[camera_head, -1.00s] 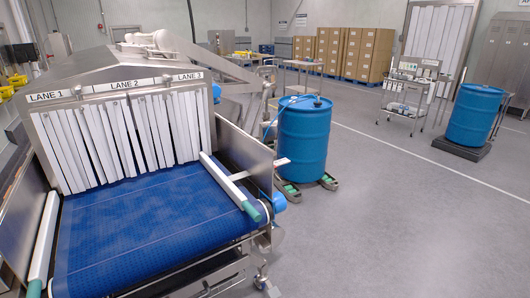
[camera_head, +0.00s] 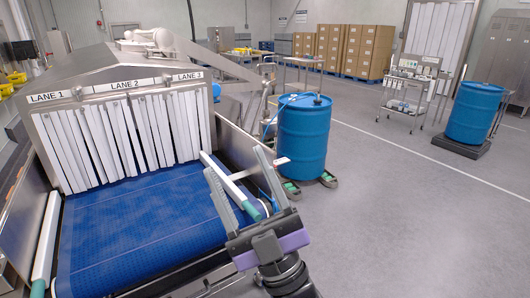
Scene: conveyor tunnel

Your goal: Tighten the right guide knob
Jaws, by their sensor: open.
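The right guide (camera_head: 231,184) is a white rail with a green end, lying along the right side of the blue belt (camera_head: 140,225). A thin bracket runs from it over the side wall to a small white piece (camera_head: 282,161); I cannot tell whether this is the knob. My gripper (camera_head: 233,162) is open, with its two grey fingers pointing up and left in the picture. The fingers overlap the view of the right guide and the bracket, with part of the rail showing between them. No contact is evident. The gripper hides the belt's front right corner.
The tunnel with white strip curtains (camera_head: 120,140) and lane labels stands behind the belt. The left guide (camera_head: 45,240) lies along the other side. A blue drum (camera_head: 303,140) stands close on the right. The grey floor (camera_head: 420,230) further right is clear.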

